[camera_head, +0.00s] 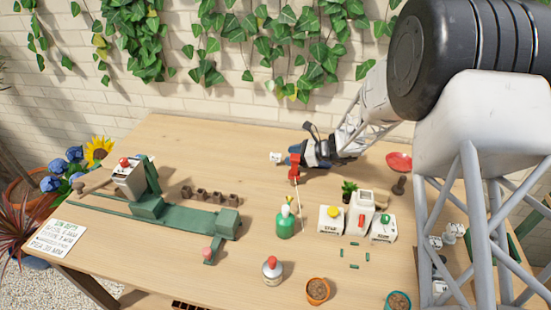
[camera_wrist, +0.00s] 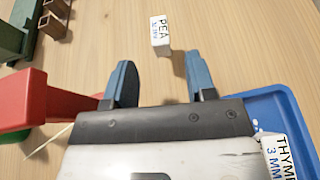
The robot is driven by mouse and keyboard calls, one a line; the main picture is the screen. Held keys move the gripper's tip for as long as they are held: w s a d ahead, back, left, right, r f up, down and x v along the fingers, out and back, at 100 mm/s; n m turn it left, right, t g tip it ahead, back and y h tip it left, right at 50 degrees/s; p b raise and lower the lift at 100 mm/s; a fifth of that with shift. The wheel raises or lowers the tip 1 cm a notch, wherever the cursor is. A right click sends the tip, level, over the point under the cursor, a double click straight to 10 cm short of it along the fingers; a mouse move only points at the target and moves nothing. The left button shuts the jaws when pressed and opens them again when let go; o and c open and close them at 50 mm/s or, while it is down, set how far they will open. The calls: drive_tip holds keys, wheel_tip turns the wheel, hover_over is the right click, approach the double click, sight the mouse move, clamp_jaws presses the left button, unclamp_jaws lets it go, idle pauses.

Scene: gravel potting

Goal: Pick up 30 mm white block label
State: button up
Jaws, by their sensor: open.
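The small white block label (camera_wrist: 160,36) reads PEA in the wrist view, with small millimetre print below that is hard to read. It lies on the wooden table just beyond my gripper (camera_wrist: 158,62), roughly in line with the gap between the blue fingers. The fingers are apart with nothing between them. In the head view the white block (camera_head: 275,157) is just left of my gripper (camera_head: 292,160), near the back middle of the table. A second white label (camera_wrist: 280,158), reading THYME 3 MM, shows at the lower right of the wrist view.
A blue tray (camera_wrist: 262,108) is right of my gripper; a red object (camera_wrist: 45,103) is at left. In the head view, a green bottle (camera_head: 285,225), a white device (camera_head: 361,214) and a green rail fixture (camera_head: 180,222) stand nearer the front. The table's back left is clear.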

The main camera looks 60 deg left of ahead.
sight(275, 160)
drive_tip(key=shift+x, duration=0.75)
drive_tip(key=shift+s, duration=0.1)
drive_tip(key=shift+x, duration=2.5)
drive_tip(key=shift+a, duration=0.15)
clamp_jaws()
